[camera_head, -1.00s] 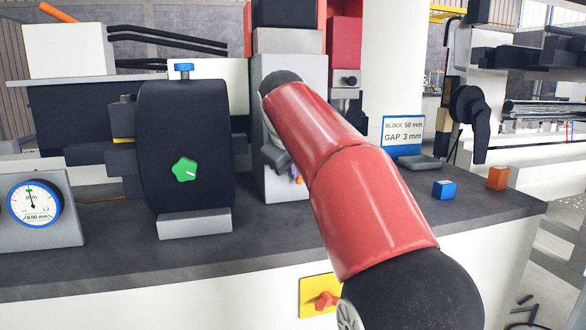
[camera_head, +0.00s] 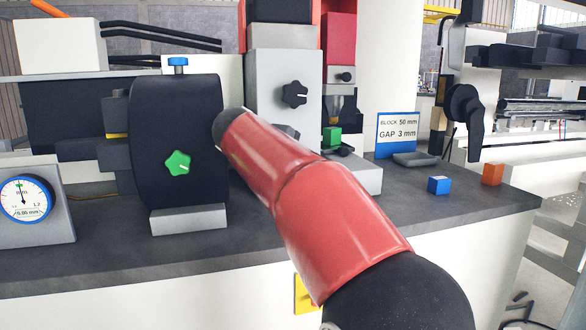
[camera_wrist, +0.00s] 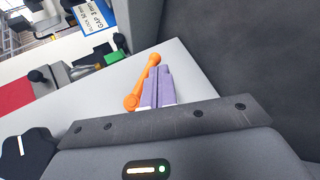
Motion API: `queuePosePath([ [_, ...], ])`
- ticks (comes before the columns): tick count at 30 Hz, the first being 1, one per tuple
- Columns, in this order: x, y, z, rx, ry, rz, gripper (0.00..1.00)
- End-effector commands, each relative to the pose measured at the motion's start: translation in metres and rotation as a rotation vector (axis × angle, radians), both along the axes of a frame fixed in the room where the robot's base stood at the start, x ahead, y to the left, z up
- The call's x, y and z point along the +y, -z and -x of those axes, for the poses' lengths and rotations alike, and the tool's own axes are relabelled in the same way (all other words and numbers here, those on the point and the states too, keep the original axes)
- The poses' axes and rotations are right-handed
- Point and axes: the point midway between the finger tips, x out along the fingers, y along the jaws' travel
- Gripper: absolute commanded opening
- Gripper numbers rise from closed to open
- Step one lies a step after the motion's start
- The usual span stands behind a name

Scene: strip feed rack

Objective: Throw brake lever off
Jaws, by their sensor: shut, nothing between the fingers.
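An orange lever (camera_wrist: 143,84) with rounded ends shows in the wrist view, against a pale machine surface. I take it for the brake lever; no label shows on it. My gripper (camera_wrist: 161,72) has pale purple fingers, shut together and empty. They lie immediately right of the lever in that view; I cannot tell whether they touch it. In the head view my red arm hides my gripper and this lever. Another orange bar (camera_head: 50,9) slants up from a white box at the upper left.
A dark roller with a green knob (camera_head: 178,162) stands at left, beside a dial gauge (camera_head: 25,201). A black knob (camera_head: 294,94), a green block (camera_head: 332,136) and a gap sign (camera_head: 397,133) are behind my arm. Blue (camera_head: 439,185) and orange (camera_head: 492,174) cubes sit at the right.

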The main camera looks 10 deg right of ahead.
Motion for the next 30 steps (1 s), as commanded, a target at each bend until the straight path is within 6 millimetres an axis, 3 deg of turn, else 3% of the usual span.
queuePosePath([
  [8,-0.01,-0.002,0.0,-0.002,0.003,-0.003,0.0],
  [12,-0.013,-0.003,0.0,-0.01,0.002,0.139,0.0],
  [30,-0.022,-0.008,-0.001,-0.011,0.003,0.125,0.0],
])
